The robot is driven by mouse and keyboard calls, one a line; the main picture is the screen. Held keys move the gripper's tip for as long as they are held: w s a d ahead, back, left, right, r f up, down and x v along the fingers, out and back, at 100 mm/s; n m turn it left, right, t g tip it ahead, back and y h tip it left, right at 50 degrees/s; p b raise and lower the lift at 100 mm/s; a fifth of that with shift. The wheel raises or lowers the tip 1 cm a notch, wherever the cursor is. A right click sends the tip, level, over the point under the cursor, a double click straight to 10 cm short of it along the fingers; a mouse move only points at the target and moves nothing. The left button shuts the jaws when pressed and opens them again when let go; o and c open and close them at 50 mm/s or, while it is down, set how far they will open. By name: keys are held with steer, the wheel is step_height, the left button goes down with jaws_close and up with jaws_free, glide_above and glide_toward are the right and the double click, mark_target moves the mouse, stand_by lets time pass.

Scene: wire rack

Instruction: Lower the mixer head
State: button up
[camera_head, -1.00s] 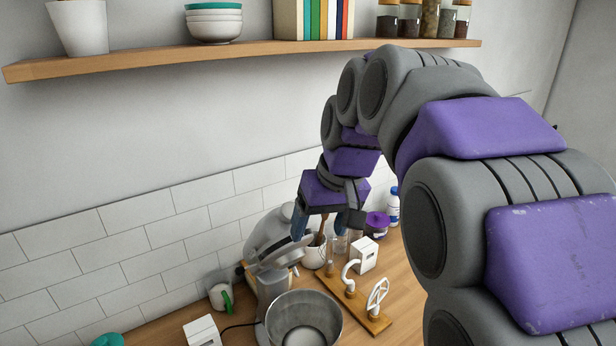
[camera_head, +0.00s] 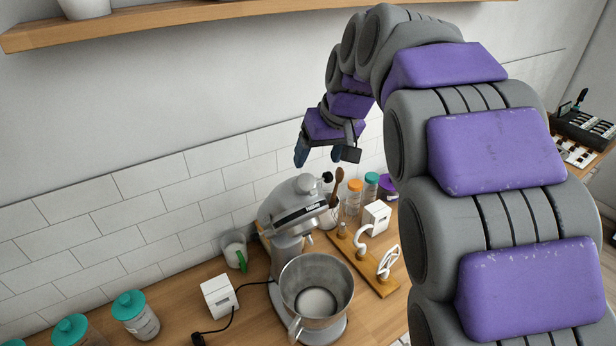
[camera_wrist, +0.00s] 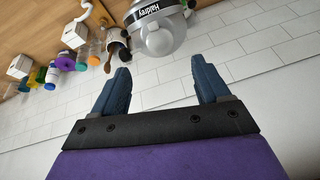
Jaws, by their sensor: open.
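The silver stand mixer stands on the wooden counter by the tiled wall. Its mixer head (camera_head: 297,203) is tilted up above the steel bowl (camera_head: 317,290). In the wrist view the rounded end of the mixer head (camera_wrist: 158,32) shows at the top, beyond the fingertips. My gripper (camera_head: 318,158) is above the raised head in the head view, apart from it. In the wrist view my gripper (camera_wrist: 162,82) has its two blue fingers spread wide with nothing between them.
A wooden board (camera_head: 372,268) with white mixer attachments lies right of the bowl. Jars and a utensil holder stand behind it. A white box (camera_head: 219,297) with a black cord and teal-lidded jars (camera_head: 135,315) are at left. A shelf (camera_head: 150,22) runs above.

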mark_target(307, 180)
steer(key=x, duration=0.9)
steer(key=shift+w+a+f+p, duration=0.1)
steer(key=shift+f+p, duration=0.15)
steer(key=shift+p, duration=0.15)
jaws_close()
